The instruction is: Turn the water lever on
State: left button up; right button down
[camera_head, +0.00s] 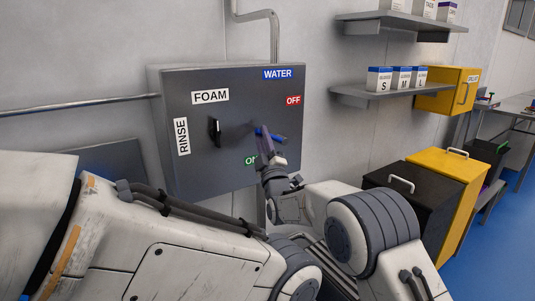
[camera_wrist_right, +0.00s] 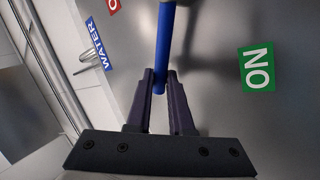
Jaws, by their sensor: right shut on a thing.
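The water lever (camera_head: 279,137) is a blue handle on the front of a dark grey control box (camera_head: 222,82). In the right wrist view the dark fingers (camera_wrist_right: 160,80) are shut on the blue lever (camera_wrist_right: 165,35), with the ON label (camera_wrist_right: 257,68) to the right. My left gripper is not in view.
A black selector knob (camera_head: 215,131) sits between the FOAM (camera_head: 210,96) and RINSE (camera_head: 181,136) labels. A pipe (camera_head: 275,35) rises above the box.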

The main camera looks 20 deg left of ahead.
jog(key=shift+s+a+f+n+g+y+b, duration=0.1)
jog(key=shift+f+n+g+y+b, duration=0.8)
jog(key=shift+n+b, duration=0.8)
jog(key=shift+s+a+f+n+g+y+b, duration=0.1)
jog(key=shift+f+n+g+y+b, duration=0.5)
jog(key=shift+n+y+b, duration=0.8)
jog(key=shift+f+n+g+y+b, duration=0.65)
jog(key=shift+f+n+b, duration=0.2)
jog(key=shift+n+b, duration=1.1)
jog(key=c, duration=0.8)
grip_release()
jog(key=shift+r, duration=0.1)
jog(key=b+v, duration=0.2)
jog(key=v, duration=0.8)
jog(key=shift+s+d, duration=0.1)
jog(key=shift+d, duration=0.1)
